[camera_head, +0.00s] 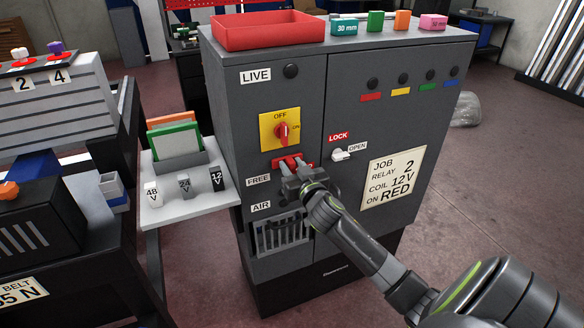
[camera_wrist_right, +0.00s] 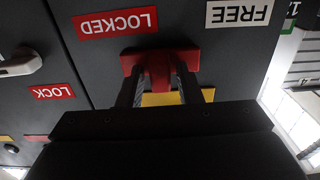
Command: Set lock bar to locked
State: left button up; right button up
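The red lock bar (camera_head: 287,161) sits on the front of the grey cabinet (camera_head: 225,110), below the yellow switch plate. In the right wrist view, which is upside down, the red bar (camera_wrist_right: 160,63) lies between the LOCKED label (camera_wrist_right: 117,23) and the FREE label (camera_wrist_right: 239,13). My right gripper (camera_head: 291,167) is at the bar. Its two fingers (camera_wrist_right: 160,86) stand parted, one on each side of the bar's red middle part. I cannot tell whether they press on it. In the head view the gripper hides part of the bar. My left gripper is not in view.
A red rotary switch (camera_head: 282,131) is above the bar, marked OFF. A white lever (camera_head: 341,155) with LOCK and OPEN labels is to its right. A vent (camera_head: 281,234) lies below the gripper. A side shelf (camera_head: 190,208) with small blocks stands left.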

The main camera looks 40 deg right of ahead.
jog(key=shift+o, duration=0.6)
jog(key=shift+s+a, duration=0.15)
jog(key=shift+s, duration=0.4)
jog(key=b+v, duration=0.2)
jog(key=v, duration=1.4)
jog(key=shift+s, duration=0.2)
